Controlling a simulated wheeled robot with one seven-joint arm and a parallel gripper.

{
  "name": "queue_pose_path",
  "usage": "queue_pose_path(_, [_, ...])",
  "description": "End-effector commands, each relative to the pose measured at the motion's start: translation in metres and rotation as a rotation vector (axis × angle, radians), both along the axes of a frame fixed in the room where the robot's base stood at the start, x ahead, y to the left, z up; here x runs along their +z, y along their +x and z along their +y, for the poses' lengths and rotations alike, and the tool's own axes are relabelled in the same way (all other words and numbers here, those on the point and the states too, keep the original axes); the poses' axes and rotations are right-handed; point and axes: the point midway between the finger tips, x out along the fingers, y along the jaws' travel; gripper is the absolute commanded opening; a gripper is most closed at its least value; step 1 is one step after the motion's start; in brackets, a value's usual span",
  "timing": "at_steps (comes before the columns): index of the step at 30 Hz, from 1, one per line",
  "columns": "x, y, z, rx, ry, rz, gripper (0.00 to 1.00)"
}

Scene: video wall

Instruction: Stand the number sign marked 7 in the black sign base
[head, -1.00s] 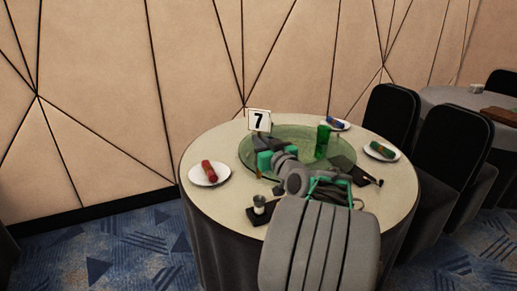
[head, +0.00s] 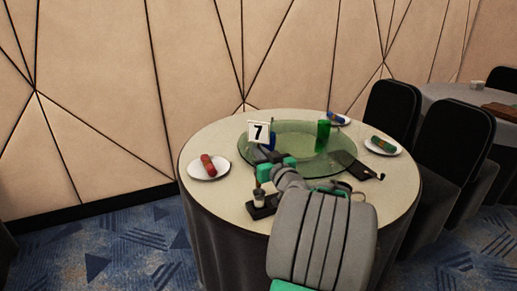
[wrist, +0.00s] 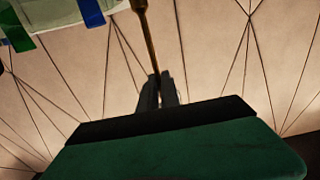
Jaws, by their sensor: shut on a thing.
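The white number sign marked 7 (head: 258,132) stands roughly upright in the air over the near left part of the table in the head view. My gripper (head: 257,157) is shut on its thin brass post, which also shows between the fingers in the wrist view (wrist: 143,30). The black sign base (head: 264,211) lies on the cloth near the table's front edge, with a pale metal socket on it. The post's lower end appears close to the socket; I cannot tell whether they touch. My arm hides part of the base's surroundings.
Plates with rolled napkins stand at left (head: 222,172) and right. A dark item (head: 366,172) lies right. Chairs (head: 455,145) stand right.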

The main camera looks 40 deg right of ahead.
Motion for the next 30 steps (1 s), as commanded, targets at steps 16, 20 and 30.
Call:
queue_pose_path(16, [-0.041, 0.000, 0.000, 0.001, -0.003, -0.002, 0.00])
queue_pose_path(20, [-0.050, 0.000, 0.000, 0.001, -0.003, -0.002, 0.00])
queue_pose_path(30, [-0.056, 0.000, 0.000, 0.001, -0.002, -0.002, 0.00])
